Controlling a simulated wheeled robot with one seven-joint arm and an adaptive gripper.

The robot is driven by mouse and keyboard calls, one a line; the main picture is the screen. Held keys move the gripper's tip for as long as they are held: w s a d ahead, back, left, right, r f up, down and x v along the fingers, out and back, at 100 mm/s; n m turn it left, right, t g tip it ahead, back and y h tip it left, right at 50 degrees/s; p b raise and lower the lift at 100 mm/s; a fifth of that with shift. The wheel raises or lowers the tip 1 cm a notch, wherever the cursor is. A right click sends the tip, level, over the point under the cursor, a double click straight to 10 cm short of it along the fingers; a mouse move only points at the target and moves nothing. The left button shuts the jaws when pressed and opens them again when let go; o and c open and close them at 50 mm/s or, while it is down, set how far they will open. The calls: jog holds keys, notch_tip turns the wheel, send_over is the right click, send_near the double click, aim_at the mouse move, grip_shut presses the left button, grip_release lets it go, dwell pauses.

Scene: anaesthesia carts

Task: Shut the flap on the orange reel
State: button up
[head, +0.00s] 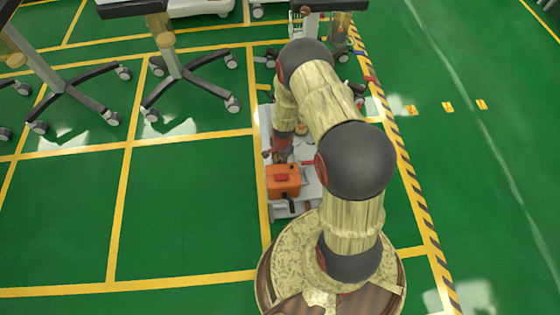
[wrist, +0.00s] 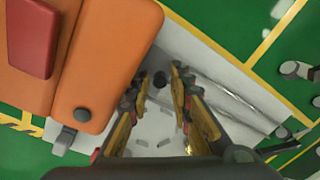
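The orange reel (head: 283,188) stands on the light grey cart top in the head view, with a red part on its top. In the wrist view it fills the upper left as an orange body (wrist: 25,88) with a red block (wrist: 33,35). Beside a dark seam, an orange panel (wrist: 112,58) with a round dark knob lies nearest my gripper; I take it for the flap, but how far it stands open cannot be told. My gripper (wrist: 161,78) is open and empty, its fingers just right of the panel, with a gap between. The arm partly hides the gripper in the head view.
The grey cart top (wrist: 220,75) lies under the fingers, with a dark round spot and slots. Wheeled stands (head: 178,70) are at the upper left in the head view. Green floor with yellow lines is clear left of the cart.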

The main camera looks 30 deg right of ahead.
aim_at(279, 162)
jog(key=shift+c, duration=0.2)
grip_shut()
jog(key=shift+w+d+g, duration=0.1)
jog(key=shift+w+g, duration=0.05)
jog(key=shift+g, duration=0.15)
jog(key=shift+w+d+f+g+y, duration=0.1)
jog(key=shift+w+f+g+y, duration=0.15)
jog(key=shift+g, duration=0.3)
jog(key=shift+w+d+f+g+y, duration=0.15)
jog(key=shift+f+g+y, duration=0.15)
jog(key=shift+g, duration=0.25)
jog(key=f+g+y, duration=0.1)
jog(key=g, duration=0.1)
jog(key=g+b, duration=0.1)
jog(key=shift+w+f+g+y, duration=0.35)
jog(key=shift+w+g, duration=0.05)
jog(key=shift+w+f+g+y, duration=0.1)
jog(key=shift+f+g+y, duration=0.25)
jog(key=shift+g, duration=0.45)
jog(key=shift+f+g+y, duration=0.35)
jog(key=shift+g, duration=0.45)
jog(key=shift+f+g+y, duration=0.4)
jog(key=shift+f+g, duration=0.1)
jog(key=shift+g, duration=0.6)
jog(key=shift+f+g+y, duration=0.2)
jog(key=shift+g+y, duration=0.1)
jog(key=shift+g, duration=0.3)
